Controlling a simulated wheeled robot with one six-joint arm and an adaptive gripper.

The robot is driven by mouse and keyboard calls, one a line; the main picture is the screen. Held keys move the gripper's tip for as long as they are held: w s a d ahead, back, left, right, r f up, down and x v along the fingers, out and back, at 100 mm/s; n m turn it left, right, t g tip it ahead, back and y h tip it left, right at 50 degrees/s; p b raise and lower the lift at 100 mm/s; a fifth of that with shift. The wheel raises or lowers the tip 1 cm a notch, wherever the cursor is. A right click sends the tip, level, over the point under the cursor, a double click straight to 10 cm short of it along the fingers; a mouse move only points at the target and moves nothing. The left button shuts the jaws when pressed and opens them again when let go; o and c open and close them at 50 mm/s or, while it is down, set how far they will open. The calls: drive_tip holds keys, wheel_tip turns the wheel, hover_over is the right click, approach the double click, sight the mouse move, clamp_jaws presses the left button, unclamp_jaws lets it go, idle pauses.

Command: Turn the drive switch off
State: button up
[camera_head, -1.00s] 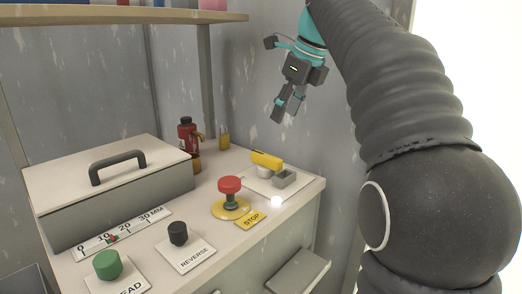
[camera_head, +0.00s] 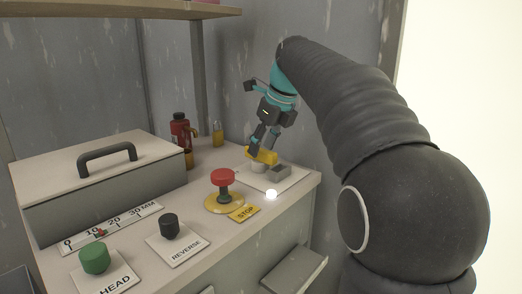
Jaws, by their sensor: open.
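A yellow handle (camera_head: 262,156) on a pale round base sits on a light plate (camera_head: 292,184) at the back right of the bench top; it looks like the drive switch, but I see no label on it. A small grey open block (camera_head: 280,171) stands beside it on the same plate. My gripper (camera_head: 261,146) is open and points down at the yellow handle, its fingers overlapping the handle in the picture. I cannot tell whether they touch it. The fingers hide part of the handle.
A red mushroom STOP button (camera_head: 223,178) stands in front of the switch, near a glowing white lamp (camera_head: 271,195). Black REVERSE (camera_head: 169,226) and green HEAD (camera_head: 95,258) knobs are nearer. A lidded box (camera_head: 110,205) and red bottle (camera_head: 180,131) stand left. A wall is behind.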

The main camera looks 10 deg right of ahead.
drive_tip(key=shift+w+f, duration=0.1)
drive_tip(key=shift+f, duration=0.35)
clamp_jaws()
